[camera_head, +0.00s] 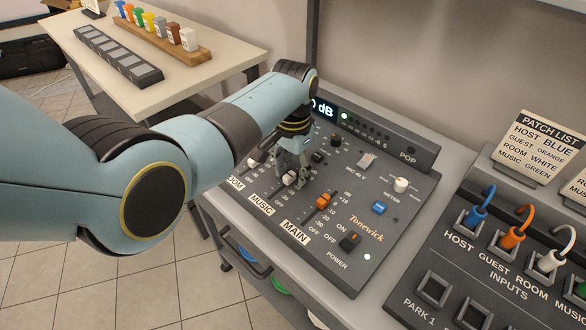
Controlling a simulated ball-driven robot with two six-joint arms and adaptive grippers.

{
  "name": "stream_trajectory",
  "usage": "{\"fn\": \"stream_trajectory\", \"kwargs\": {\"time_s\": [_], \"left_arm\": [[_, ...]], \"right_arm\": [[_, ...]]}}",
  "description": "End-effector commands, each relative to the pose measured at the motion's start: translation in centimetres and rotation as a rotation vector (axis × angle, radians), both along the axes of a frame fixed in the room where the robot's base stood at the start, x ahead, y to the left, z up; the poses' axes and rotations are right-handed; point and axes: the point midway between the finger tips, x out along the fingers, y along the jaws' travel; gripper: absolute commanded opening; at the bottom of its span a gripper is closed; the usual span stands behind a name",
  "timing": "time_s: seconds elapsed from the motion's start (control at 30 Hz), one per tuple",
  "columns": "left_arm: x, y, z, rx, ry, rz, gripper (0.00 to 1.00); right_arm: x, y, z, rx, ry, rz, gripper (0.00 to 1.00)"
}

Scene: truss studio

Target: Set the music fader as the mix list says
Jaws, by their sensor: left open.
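The grey mixing desk (385,233) lies at the middle right. The orange MAIN fader cap (323,202) is just to the right, and the white cap of the fader labelled "...OM" (254,163) is to the left. My left arm hides part of the display (324,108), which shows "0 dB". No mix list shows. My right gripper is out of view.
A patch panel (480,270) with coloured plugs stands right of the desk, with a PATCH LIST card (541,146) behind it. A POWER switch (349,241) and knobs sit near the faders.

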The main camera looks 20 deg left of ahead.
Motion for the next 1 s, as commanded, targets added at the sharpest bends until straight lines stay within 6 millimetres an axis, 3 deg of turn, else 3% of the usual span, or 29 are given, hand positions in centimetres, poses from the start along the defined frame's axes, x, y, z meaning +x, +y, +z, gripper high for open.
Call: {"fn": "stream_trajectory", "kwargs": {"time_s": [0.27,0.7,1.0], "left_arm": [[0.1,0.0,1.6,0.000,-0.003,0.000,0.40],[0.1,0.0,10.6,0.000,-0.002,0.000,0.40],[0.0,0.0,12.0,0.000,0.001,0.000,0.40]], "right_arm": [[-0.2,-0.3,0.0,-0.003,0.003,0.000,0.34],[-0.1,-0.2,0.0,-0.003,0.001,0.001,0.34],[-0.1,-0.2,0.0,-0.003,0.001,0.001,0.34]]}}
